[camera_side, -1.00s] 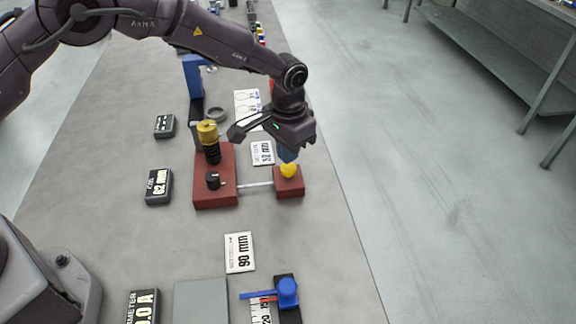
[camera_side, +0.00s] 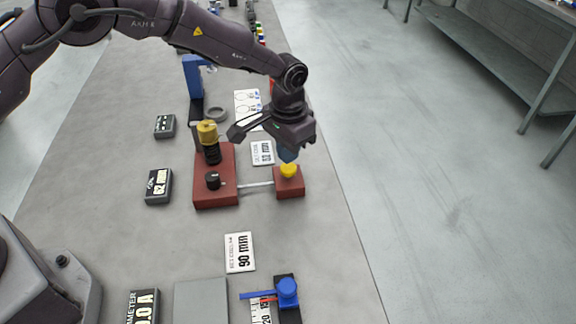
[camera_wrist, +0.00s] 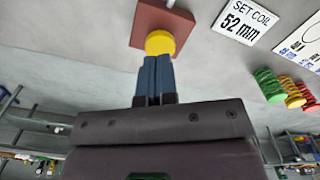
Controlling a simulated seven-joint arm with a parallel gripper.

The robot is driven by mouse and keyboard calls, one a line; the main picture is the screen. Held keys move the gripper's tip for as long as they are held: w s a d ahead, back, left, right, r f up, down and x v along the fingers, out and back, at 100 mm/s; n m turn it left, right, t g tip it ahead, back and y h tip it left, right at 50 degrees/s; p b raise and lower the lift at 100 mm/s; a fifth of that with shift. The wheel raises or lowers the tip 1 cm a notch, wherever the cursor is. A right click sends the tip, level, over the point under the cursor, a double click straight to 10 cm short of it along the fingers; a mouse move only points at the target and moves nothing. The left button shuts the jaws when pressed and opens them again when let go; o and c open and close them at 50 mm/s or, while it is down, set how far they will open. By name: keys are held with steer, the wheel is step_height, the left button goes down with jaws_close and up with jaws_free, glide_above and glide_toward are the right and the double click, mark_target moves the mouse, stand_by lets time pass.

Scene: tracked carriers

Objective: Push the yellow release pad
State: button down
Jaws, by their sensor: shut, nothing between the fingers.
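The yellow release pad (camera_side: 288,170) is a round yellow button on a small red-brown block (camera_side: 291,187). A thin rod joins this block to a larger red-brown base on its left. My gripper (camera_side: 287,156) points down just above the pad, with its blue fingers shut and empty. In the wrist view the pad (camera_wrist: 160,43) lies right at the tips of my closed fingers (camera_wrist: 156,60). I cannot tell whether they touch it.
The larger base (camera_side: 216,196) carries a black knob (camera_side: 213,180) and a black coil with a yellow top (camera_side: 207,132). A label card (camera_side: 240,252) and a blue device (camera_side: 286,291) lie nearer the front. Bare table lies between.

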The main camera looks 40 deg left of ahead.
mark_target(288, 167)
steer(key=shift+f, duration=0.1)
stand_by(0.3)
steer(key=shift+f, duration=1.5)
steer(key=shift+r, duration=2.65)
